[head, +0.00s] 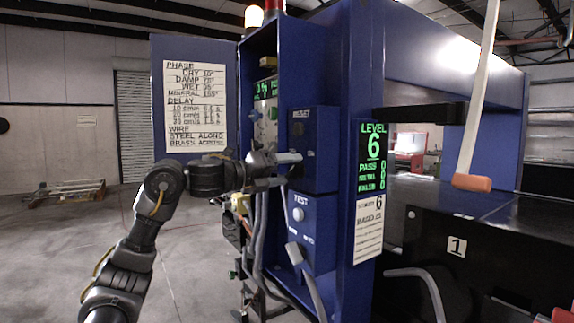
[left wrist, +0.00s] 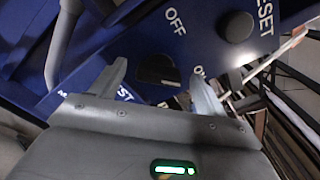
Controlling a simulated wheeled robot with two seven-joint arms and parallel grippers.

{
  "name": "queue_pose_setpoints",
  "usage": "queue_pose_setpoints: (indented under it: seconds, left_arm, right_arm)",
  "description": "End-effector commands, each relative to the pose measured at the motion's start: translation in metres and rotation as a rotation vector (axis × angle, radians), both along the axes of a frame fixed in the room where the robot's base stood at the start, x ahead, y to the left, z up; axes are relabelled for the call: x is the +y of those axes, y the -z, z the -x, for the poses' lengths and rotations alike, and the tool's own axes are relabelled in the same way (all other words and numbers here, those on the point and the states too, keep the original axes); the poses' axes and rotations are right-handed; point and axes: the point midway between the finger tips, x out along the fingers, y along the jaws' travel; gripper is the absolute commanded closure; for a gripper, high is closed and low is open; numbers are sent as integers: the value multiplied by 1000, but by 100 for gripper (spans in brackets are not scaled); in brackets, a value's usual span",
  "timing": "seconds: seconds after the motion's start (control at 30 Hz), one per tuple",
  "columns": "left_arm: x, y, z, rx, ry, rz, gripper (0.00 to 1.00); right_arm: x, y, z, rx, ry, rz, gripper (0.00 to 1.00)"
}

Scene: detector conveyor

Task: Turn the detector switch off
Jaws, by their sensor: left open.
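The detector switch (left wrist: 157,70) is a dark piece on a blue panel in the left wrist view, with OFF printed to its upper right and ON near the right finger. I cannot tell its setting. My left gripper (head: 292,168) is open in front of the upper blue control box (head: 325,150) in the head view. Its fingers stand on either side of the switch, apart from each other; I cannot tell whether either touches it. In the head view the fingers partly cover the box's lower left. My right gripper is in neither view.
A round black RESET button (left wrist: 236,26) is beside the switch. Below the upper box is a TEST box with a pale button (head: 298,214) and grey hoses. An open cabinet door (head: 180,75) is at left. A green LEVEL display (head: 373,155) is at right.

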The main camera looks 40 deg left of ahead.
Motion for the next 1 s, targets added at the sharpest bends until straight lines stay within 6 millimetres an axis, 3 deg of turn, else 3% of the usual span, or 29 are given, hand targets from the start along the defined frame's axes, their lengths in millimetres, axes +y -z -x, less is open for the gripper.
queue_pose_setpoints:
  seconds: [0.43, 0.77, 1.0]
  left_arm:
    - [-3, 1, -10, 1, -1, 0, 27]
    - [-3, 1, -10, 1, -1, 0, 70]
    - [-3, 1, -10, 8, -1, 19, 70]
  right_arm:
    - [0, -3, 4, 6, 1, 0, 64]
    - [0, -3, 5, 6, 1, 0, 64]
    - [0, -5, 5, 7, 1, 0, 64]
